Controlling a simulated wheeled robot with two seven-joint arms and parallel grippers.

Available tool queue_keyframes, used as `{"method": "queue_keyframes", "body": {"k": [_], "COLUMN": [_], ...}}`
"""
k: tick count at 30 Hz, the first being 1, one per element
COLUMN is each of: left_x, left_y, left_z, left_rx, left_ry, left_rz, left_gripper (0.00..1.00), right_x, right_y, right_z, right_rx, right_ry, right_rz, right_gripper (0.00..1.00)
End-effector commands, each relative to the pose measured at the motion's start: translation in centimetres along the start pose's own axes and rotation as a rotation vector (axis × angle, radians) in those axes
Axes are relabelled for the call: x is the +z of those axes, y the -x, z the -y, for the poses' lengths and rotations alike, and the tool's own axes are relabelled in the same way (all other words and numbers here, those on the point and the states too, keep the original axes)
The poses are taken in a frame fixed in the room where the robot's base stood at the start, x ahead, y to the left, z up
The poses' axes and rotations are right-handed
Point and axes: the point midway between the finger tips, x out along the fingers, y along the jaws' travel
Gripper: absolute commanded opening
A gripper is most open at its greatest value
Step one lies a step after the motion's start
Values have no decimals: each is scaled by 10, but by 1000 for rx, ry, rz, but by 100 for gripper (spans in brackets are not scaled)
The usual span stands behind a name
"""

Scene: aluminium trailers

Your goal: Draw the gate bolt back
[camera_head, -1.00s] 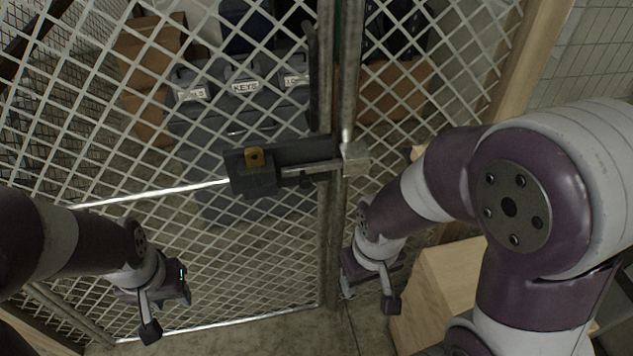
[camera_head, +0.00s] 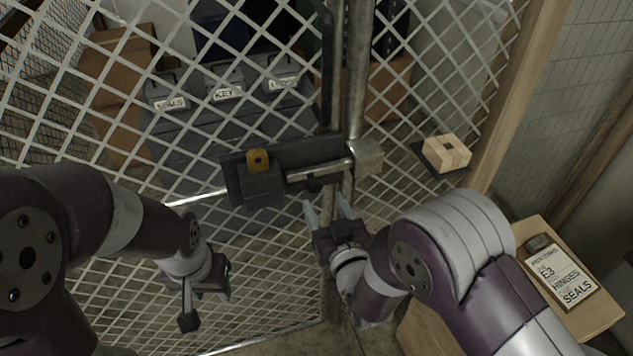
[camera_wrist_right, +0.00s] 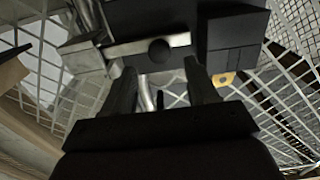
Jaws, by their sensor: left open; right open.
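The gate bolt (camera_head: 320,173) is a pale metal bar on a dark housing (camera_head: 262,188) on the mesh gate. Its right end meets a metal keeper (camera_head: 367,157) on the post. A black knob (camera_head: 315,185) sits on the bar and shows round in the right wrist view (camera_wrist_right: 159,50). A brass tab (camera_head: 258,160) is on the housing. My right gripper (camera_head: 327,208) is open and empty just below the knob, fingers pointing up at it; in the wrist view the knob lies between the finger lines, beyond the tips. My left gripper (camera_head: 206,305) is open and empty, lower left of the housing.
The mesh gate (camera_head: 120,235) fills the left and middle. Behind it are labelled grey bins (camera_head: 228,105) and brown boxes (camera_head: 118,70). At right are a wooden block (camera_head: 447,152) on a dark shelf and a labelled sheet (camera_head: 560,277) on a wooden top.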

Motion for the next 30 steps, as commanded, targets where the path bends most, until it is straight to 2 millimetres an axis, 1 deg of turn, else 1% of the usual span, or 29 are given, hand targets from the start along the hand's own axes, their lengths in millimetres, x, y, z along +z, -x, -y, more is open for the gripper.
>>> {"method": "queue_keyframes", "body": {"k": [1,3,6,9,14,21,23,24,26,27,30], "left_x": [0,-1,-1,-1,-1,-1,-1,-1,-1,-1,-1], "left_y": [4,6,7,8,9,9,9,9,9,9,8], "left_z": [0,0,0,0,0,0,0,0,0,0,0], "left_rx": [0,0,0,0,0,0,0,0,0,0,0], "left_ry": [0,0,0,0,0,0,0,0,0,0,0], "left_rz": [0,0,0,0,0,0,0,0,0,0,0], "left_gripper": [43,43,43,43,43,43,43,43,43,43,43], "right_x": [-2,-1,-1,0,0,0,0,0,0,0,1], "right_y": [-14,-30,-48,-59,-67,-67,-67,-67,-67,-67,-67], "right_z": [0,0,0,0,0,0,0,0,0,0,0], "right_rx": [2,1,0,0,0,0,0,0,0,0,0], "right_ry": [0,0,1,1,1,1,1,1,1,1,1], "right_rz": [-1,0,1,2,2,2,2,2,2,2,2], "right_gripper": [58,58,58,58,58,58,39,26,6,0,0]}}
